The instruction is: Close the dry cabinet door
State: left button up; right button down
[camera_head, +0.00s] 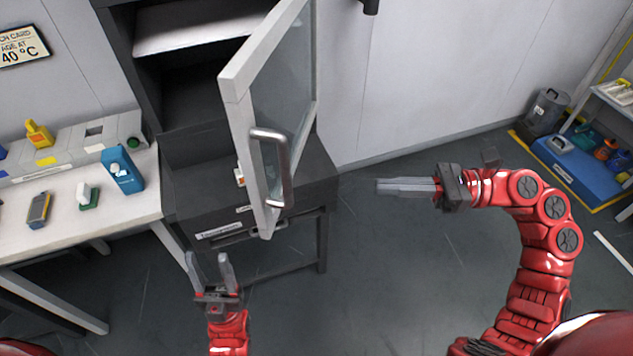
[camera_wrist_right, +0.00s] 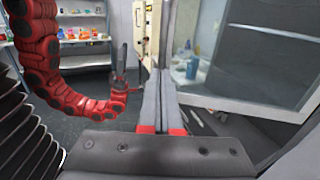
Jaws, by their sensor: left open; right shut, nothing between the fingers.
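The dry cabinet (camera_head: 185,165) is dark with shelves inside, and its door stands open toward me. The door (camera_head: 240,120) has a white frame, a glass pane and a grey bar handle (camera_head: 285,168) on its face. In the right wrist view the door's glass (camera_wrist_right: 265,65) fills the right side. My left gripper (camera_head: 208,260) is open and empty, low in front of the cabinet and left of the door's lower corner. My right gripper (camera_head: 380,187) is shut and empty, to the right of the handle and apart from it. Its closed fingers also show in the right wrist view (camera_wrist_right: 160,75).
A white bench (camera_head: 130,200) with small devices and a blue holder (camera_head: 122,168) stands left of the cabinet. A bin (camera_head: 546,110) and a blue tray (camera_head: 575,170) with bottles are at the far right. The floor between door and right arm is clear.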

jog(key=w+a+p, duration=0.1)
jog(key=a+p, duration=0.5)
jog(key=a, duration=0.7)
jog(key=shift+w+a, duration=0.25)
jog(key=shift+a, duration=0.05)
jog(key=shift+f+t, duration=0.2)
jog(key=shift+t, duration=0.1)
